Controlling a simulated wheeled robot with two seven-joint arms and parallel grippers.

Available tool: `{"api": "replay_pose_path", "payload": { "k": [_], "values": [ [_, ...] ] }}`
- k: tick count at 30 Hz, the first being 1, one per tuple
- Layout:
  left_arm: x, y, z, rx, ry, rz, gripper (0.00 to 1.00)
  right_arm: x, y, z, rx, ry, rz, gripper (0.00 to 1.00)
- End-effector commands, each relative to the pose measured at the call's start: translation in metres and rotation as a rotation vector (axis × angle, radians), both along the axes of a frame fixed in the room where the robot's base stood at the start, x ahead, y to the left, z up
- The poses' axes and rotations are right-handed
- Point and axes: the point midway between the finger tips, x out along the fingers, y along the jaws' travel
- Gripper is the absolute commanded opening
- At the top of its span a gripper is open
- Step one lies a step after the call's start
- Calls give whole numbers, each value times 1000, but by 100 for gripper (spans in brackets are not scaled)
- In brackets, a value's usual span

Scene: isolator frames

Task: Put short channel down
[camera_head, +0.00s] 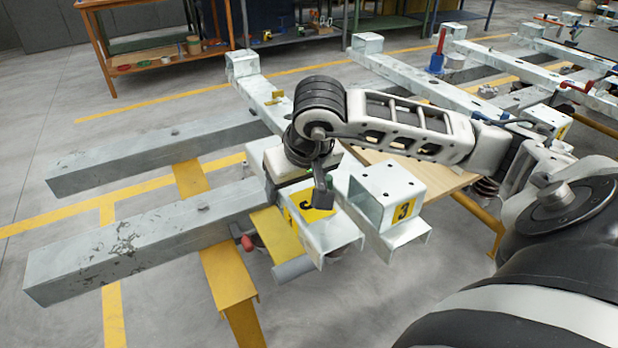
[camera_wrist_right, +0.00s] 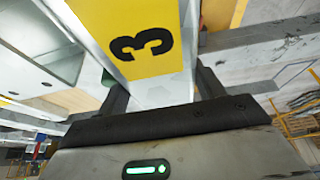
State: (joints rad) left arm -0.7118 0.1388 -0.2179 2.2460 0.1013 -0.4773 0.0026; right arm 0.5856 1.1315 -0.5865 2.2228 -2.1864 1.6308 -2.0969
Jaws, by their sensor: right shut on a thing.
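The short channel (camera_head: 332,233) is a pale galvanized metal piece with a yellow label bearing a black 3. My right gripper (camera_head: 319,198) reaches down onto it in the head view, and a finger covers part of the label. In the right wrist view the label side of the channel (camera_wrist_right: 155,15) lies between the two dark fingers of the right gripper (camera_wrist_right: 160,92), which is shut on it. The channel is at the near end of the frame's beams, left of a square tube. Whether it rests on the support beneath cannot be told. My left gripper is out of view.
A square tube (camera_head: 385,190) with a yellow 3 label is close on the right. Two long grey beams (camera_head: 130,240) extend left over a yellow support (camera_head: 228,275). Clear floor lies at lower left.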

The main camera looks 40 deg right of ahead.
Motion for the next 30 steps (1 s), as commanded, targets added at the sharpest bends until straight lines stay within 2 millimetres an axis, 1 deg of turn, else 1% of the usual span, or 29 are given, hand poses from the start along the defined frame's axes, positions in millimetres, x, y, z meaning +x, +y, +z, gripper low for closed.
{"api": "replay_pose_path", "payload": {
  "k": [1,4,6,12,15,23,30],
  "values": [
    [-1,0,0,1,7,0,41,12,2,-1,4,-8,-2,0],
    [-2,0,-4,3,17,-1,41,32,3,-9,4,-8,-2,0],
    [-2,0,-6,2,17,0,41,41,4,-24,3,-6,-2,0],
    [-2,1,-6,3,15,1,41,64,5,-51,1,-6,-1,0],
    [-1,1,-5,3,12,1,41,72,5,-59,0,-9,-1,0],
    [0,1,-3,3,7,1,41,80,5,-69,0,-9,-1,0],
    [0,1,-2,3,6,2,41,80,6,-97,2,-7,0,0]
  ]
}}
